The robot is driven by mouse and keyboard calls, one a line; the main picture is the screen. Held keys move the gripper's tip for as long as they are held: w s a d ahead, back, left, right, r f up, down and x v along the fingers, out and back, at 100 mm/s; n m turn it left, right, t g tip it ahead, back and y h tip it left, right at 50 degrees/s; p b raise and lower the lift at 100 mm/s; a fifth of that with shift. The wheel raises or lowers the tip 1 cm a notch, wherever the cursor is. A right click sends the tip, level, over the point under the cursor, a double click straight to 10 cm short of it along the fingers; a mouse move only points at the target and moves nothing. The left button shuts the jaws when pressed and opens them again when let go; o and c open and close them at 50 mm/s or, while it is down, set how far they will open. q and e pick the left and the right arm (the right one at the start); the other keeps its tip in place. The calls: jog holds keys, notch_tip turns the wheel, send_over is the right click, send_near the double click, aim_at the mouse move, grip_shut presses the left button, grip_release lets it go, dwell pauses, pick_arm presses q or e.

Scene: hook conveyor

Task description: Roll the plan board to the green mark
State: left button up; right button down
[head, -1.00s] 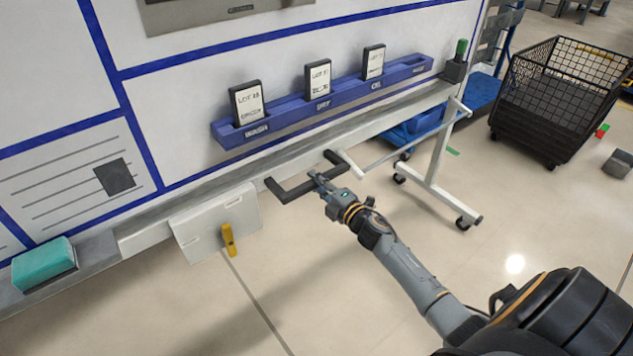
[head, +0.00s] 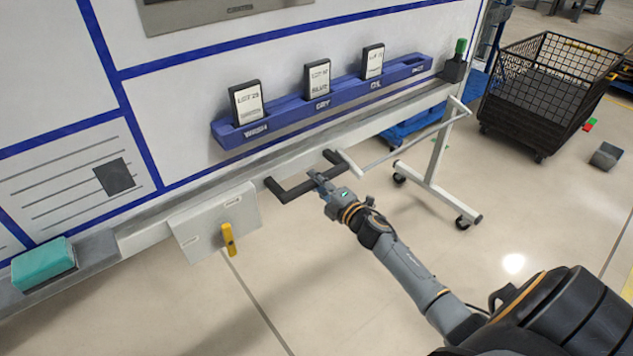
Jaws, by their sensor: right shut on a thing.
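The plan board (head: 210,90), white with blue lines, fills the upper left of the head view. Its wheeled foot (head: 436,190) stands on the floor at its right end. My right gripper (head: 316,176) is shut on the black handle (head: 290,194) at the board's lower edge. My left gripper is out of view. I cannot make out the green mark on the floor clearly now; the board's frame may cover it.
A blue cart (head: 405,128) shows behind the board's foot. The floor in front of the foot is clear.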

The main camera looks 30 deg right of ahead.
jog(key=c, duration=1.2)
grip_release()
jog(key=s, duration=1.2)
jog(key=shift+d, duration=0.45)
